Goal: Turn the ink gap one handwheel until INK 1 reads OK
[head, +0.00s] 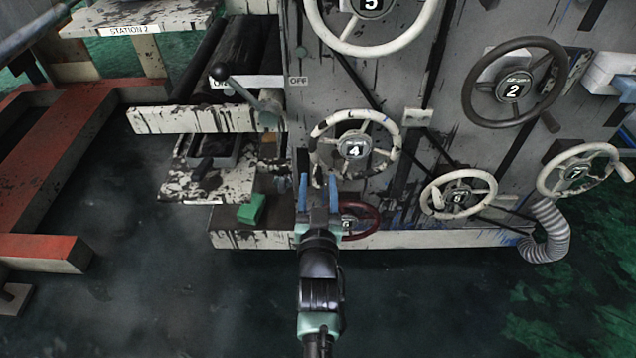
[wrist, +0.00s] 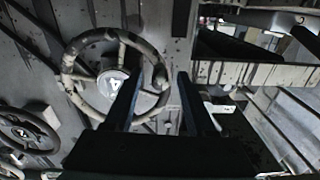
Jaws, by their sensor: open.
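Several numbered handwheels are on the grey panel. I cannot read which is ink gap one, and I see no INK 1 readout. My gripper (head: 318,185) is open and empty, its two blue fingers pointing up at the lower left rim of the cream, paint-worn wheel 4 (head: 355,148). In the wrist view my gripper (wrist: 160,85) has its fingers at the right of a worn wheel (wrist: 112,85); one finger overlaps the wheel in the picture. I cannot tell whether they touch it. A dark red wheel (head: 368,219) is partly hidden behind my gripper.
Cream wheel 5 (head: 371,5) is above, black wheel 2 (head: 513,90) upper right, cream wheels (head: 458,197) and (head: 577,170) lower right. A black-knobbed lever (head: 219,71) and OFF label (head: 298,81) are left. A ribbed hose (head: 552,235) stands right. The dark floor in front is clear.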

